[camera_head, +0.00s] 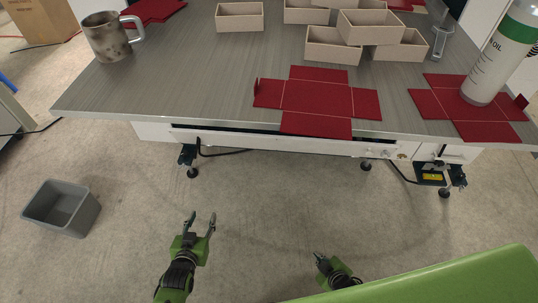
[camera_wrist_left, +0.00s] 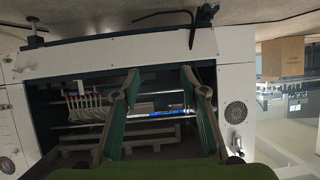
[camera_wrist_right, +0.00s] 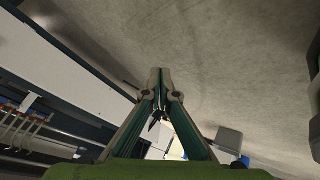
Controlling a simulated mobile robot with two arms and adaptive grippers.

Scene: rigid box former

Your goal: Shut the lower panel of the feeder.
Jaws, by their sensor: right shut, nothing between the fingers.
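The white machine front, which I take to be the feeder, lies under the table. A long white panel (camera_head: 270,142) shows edge-on below the table edge, with a dark gap behind it. In the left wrist view, a white panel (camera_wrist_left: 120,50) borders an open dark bay with rods and rollers. It also shows in the right wrist view (camera_wrist_right: 75,75). Which of these strips is the lower panel's face is hard to tell. My left gripper (camera_head: 201,216) is open and empty, in front of the machine and apart from it. My right gripper (camera_head: 319,256) is shut and empty, also apart from it.
A grey bin (camera_head: 62,208) stands on the floor at left. The floor before the machine is clear. The table (camera_head: 200,85) holds red flat blanks (camera_head: 318,97), beige boxes (camera_head: 240,16), a metal mug (camera_head: 107,38) and a white bottle (camera_head: 495,65). A green surface (camera_head: 450,280) is at lower right.

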